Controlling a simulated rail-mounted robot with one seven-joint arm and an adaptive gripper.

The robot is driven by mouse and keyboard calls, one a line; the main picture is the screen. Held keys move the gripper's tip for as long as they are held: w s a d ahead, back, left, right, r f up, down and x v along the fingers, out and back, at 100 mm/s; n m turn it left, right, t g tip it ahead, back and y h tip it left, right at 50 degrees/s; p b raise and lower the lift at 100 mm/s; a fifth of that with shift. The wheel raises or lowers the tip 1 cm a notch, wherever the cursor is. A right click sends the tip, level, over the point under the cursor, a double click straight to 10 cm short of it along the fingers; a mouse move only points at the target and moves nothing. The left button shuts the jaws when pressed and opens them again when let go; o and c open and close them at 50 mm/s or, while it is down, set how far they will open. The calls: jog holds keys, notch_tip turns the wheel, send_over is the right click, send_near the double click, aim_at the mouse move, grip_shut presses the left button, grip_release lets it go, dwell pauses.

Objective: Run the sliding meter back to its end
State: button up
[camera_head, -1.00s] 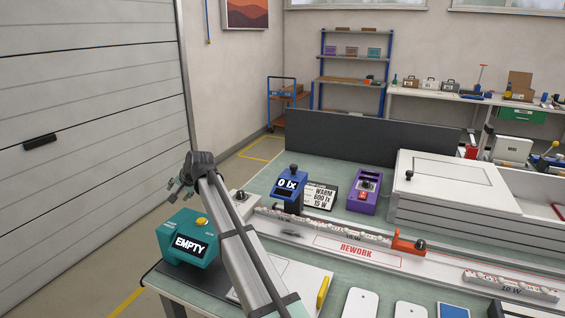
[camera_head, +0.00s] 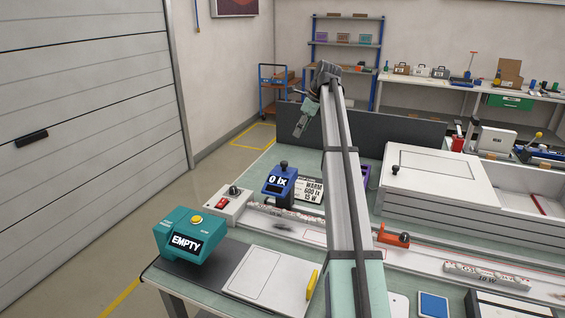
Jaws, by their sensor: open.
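The sliding meter (camera_head: 275,185) is a blue box with a black knob on top, and its display reads 0 lx. It stands near the left end of a long pale rail (camera_head: 460,254) on the bench. My gripper (camera_head: 299,131) is raised beyond the meter, in front of the dark back panel, and small in the picture. Its jaws are open and I see nothing in them. It is apart from the meter. My arm crosses the middle of the view and hides part of the rail and the bench behind it.
A white box with a red switch (camera_head: 222,204) is left of the meter. A WARM 600 lx 15 W card (camera_head: 312,191) stands to its right. An orange stop (camera_head: 393,237) sits further right. A teal EMPTY unit (camera_head: 184,237) is at front left, a white lidded box (camera_head: 440,170) at right.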

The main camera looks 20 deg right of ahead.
aim_at(285, 162)
jog(key=p+x, duration=0.4)
jog(key=x, duration=1.3)
jog(key=shift+a, duration=0.15)
grip_shut()
